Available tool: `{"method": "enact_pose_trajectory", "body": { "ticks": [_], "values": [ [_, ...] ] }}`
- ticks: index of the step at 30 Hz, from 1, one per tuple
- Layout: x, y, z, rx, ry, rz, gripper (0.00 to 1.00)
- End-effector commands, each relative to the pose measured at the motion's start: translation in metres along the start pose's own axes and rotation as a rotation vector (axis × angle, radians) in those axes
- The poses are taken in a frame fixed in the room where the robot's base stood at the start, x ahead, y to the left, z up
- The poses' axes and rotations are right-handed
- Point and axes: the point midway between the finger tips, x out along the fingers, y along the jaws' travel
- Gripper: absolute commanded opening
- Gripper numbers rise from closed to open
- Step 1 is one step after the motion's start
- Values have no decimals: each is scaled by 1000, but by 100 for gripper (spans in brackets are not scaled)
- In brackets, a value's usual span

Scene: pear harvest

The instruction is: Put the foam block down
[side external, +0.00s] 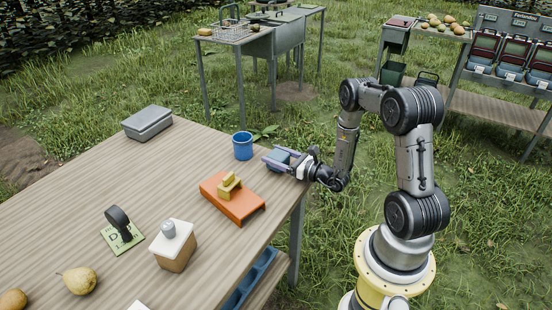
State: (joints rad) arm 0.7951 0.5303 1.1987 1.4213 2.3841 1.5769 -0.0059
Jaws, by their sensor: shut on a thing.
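My gripper (274,158) is at the right edge of the wooden table, reaching in from the right. Its two pale lavender fingers are shut on a small blue-grey block (281,155), which I take to be the foam block. The fingers hide part of the block. The block is near the table's far right edge, just right of a blue cup (243,147). I cannot tell whether it touches the tabletop or hangs a little above it.
An orange board (250,209) with a yellow handled piece (229,187) lies in front of my gripper. A grey case (147,123), a white-topped box (174,265), a black-handled stamp (118,219) and pears (79,281) stand on the table (75,195). Clear wood lies left of the cup.

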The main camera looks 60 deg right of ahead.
Motion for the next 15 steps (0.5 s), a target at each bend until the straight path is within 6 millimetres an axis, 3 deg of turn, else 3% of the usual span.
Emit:
{"method": "enact_pose_trajectory", "body": {
  "ticks": [5,15],
  "values": [
    [0,0,24,-2,-2,0,15],
    [-47,21,85,-3,-3,-3,15]
  ]
}}
